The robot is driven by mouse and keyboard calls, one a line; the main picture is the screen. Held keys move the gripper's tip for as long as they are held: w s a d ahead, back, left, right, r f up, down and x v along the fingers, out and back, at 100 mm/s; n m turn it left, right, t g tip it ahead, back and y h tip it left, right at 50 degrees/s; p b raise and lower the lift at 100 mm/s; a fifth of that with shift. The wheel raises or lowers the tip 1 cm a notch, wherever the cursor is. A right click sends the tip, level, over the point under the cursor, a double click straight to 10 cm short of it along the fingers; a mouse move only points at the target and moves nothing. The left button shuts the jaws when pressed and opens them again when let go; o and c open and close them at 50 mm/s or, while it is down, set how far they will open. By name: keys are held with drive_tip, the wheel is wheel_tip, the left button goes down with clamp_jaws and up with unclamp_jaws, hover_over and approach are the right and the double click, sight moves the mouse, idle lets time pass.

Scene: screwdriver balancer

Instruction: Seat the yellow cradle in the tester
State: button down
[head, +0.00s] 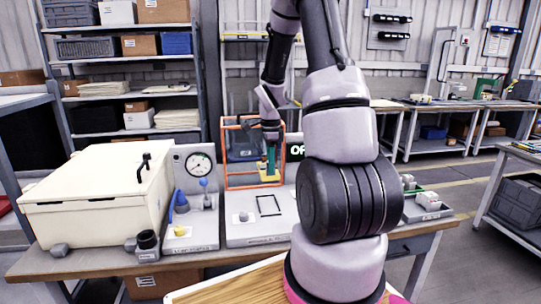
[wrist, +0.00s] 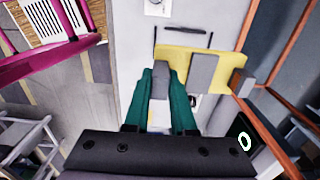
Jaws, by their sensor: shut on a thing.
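The yellow cradle (head: 268,176) is in front of the orange frame in the head view. It also shows in the wrist view (wrist: 228,66), with grey upright parts (wrist: 203,74) on it. My gripper (head: 271,163) has green fingers and is shut on the cradle. In the wrist view my fingers (wrist: 164,78) meet at a grey part near the cradle's left end. The orange open frame (head: 227,153) stands on the bench, with a dark display (head: 298,150) partly hidden by my arm. I cannot tell whether the cradle touches the frame or the surface below.
A black rectangular outline (head: 269,206) lies on the light panel in front of the frame. A gauge panel (head: 199,168) with a blue-knobbed lever and a large cream box (head: 97,190) stand to the left. My arm hides part of the bench's right side.

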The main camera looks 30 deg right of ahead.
hover_over(270, 214)
wheel_tip(270, 214, down, 13)
drive_tip(key=shift+f, duration=0.1)
idle(0.6)
drive_tip(key=shift+d+f, duration=0.1)
drive_tip(key=shift+f, duration=0.3)
idle(1.1)
drive_tip(key=c, duration=0.7)
unclamp_jaws()
wheel_tip(270, 214, up, 11)
drive_tip(key=shift+f, duration=0.1)
drive_tip(key=shift+r, duration=6)
